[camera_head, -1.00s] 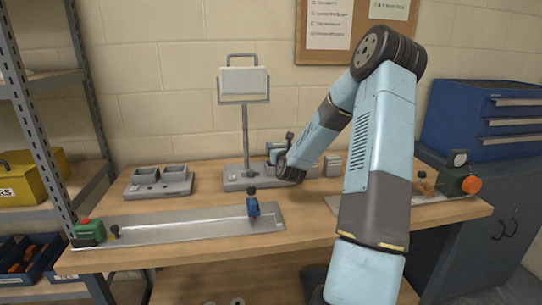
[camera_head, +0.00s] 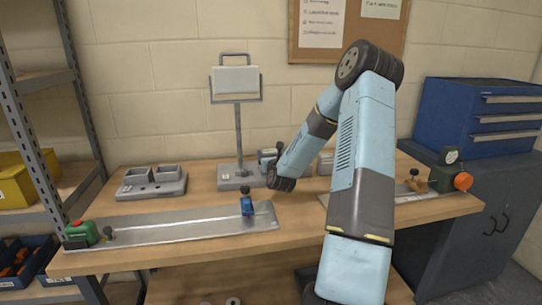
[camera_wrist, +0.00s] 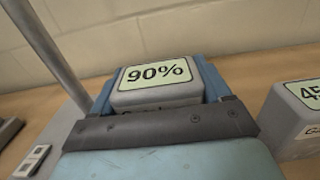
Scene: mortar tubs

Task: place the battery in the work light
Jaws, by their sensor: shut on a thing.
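The work light (camera_head: 236,84) stands on a pole at the back of the bench, with a grey base (camera_head: 230,178) at its foot. My gripper (camera_head: 266,160) is low over the bench, just right of the pole. In the wrist view my gripper (camera_wrist: 160,92) has its blue fingers on both sides of a grey battery (camera_wrist: 158,80) whose label reads 90%. The battery's lower part is hidden by the gripper. Another grey battery (camera_wrist: 296,118), its label partly cut off, stands to the right; it also shows in the head view (camera_head: 325,163).
A grey two-pocket holder (camera_head: 152,182) stands at the left. A gauge device (camera_head: 452,172) is at the right.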

